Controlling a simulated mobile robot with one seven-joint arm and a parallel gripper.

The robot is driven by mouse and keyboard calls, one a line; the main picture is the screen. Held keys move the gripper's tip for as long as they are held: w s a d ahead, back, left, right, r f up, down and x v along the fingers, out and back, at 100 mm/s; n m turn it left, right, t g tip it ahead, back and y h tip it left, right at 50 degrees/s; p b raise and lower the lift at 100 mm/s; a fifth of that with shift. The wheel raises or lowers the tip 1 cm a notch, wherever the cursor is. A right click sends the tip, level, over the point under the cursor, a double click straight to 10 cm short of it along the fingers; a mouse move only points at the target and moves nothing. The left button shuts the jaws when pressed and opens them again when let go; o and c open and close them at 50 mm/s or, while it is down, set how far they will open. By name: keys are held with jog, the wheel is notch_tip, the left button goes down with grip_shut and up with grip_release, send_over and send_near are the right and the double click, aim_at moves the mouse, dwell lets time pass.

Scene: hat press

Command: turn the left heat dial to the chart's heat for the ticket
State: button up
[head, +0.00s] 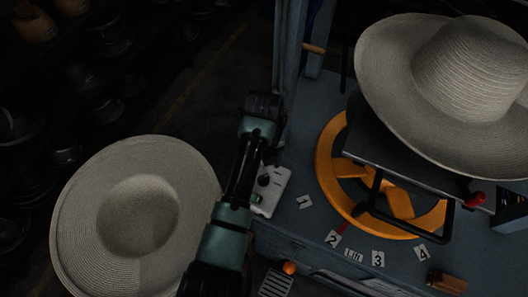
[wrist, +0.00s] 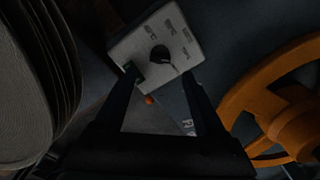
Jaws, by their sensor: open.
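A pale control box (head: 271,192) with one black dial (head: 264,181) sits at the bench's left edge. In the wrist view the box (wrist: 155,45) shows the black dial (wrist: 160,55) with a pale pointer line toward the lower right. Small printed marks arc around its upper side, too small to read surely. A green-lit part (wrist: 134,72) is at the box's lower left. My gripper (wrist: 160,79) is open and empty, its fingertips apart just below the dial in the wrist view. In the head view my arm hides the gripper. No chart or ticket can be made out.
An orange wheel (head: 327,166) lies right of the box, under a wide straw hat (head: 470,75). Another hat (head: 85,200) is at left. An orange knob (head: 289,267) is at the front.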

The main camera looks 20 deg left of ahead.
aim_at(264, 178)
notch_tip(264, 178, up, 7)
jog(key=shift+b, duration=0.35)
jog(key=shift+f, duration=0.1)
dwell(0.3)
